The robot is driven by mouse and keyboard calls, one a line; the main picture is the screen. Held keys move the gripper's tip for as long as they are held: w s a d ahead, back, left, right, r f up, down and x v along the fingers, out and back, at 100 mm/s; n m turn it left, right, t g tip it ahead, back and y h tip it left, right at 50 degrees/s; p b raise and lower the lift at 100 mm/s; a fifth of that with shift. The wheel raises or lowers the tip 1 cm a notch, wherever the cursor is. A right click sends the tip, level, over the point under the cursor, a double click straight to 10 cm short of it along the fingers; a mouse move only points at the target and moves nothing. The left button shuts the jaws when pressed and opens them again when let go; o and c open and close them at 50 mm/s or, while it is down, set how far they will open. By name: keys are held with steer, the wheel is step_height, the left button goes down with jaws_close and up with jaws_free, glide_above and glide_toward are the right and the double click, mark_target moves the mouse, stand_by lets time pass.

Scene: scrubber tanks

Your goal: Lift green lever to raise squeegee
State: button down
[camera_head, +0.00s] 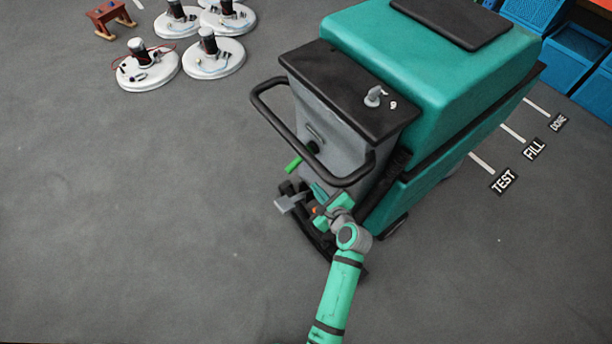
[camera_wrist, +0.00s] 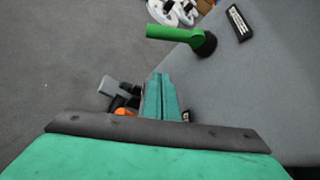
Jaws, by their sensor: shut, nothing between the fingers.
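The green lever (camera_head: 294,164) sticks out to the left from a dark round pivot on the grey rear panel of the teal scrubber (camera_head: 440,70). In the wrist view the lever (camera_wrist: 172,33) lies roughly level, ahead of my gripper and apart from it. My gripper (camera_head: 318,190) is shut and empty, below and slightly right of the lever. In the wrist view its teal fingers (camera_wrist: 160,95) are together. The dark squeegee assembly (camera_head: 322,238) sits low at the scrubber's rear, partly hidden by my arm.
A black push handle (camera_head: 262,105) loops out above the lever. A grey pedal-like piece (camera_head: 288,204) juts out left of my gripper. Several white round discs (camera_head: 147,70) lie at the back left. Blue crates (camera_head: 575,55) stand at the right. The floor at left is clear.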

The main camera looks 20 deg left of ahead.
mark_target(297, 161)
steer(key=w+a, duration=0.6)
steer(key=a, duration=0.1)
steer(key=shift+f, duration=0.4)
steer(key=shift+a, duration=0.1)
stand_by(0.5)
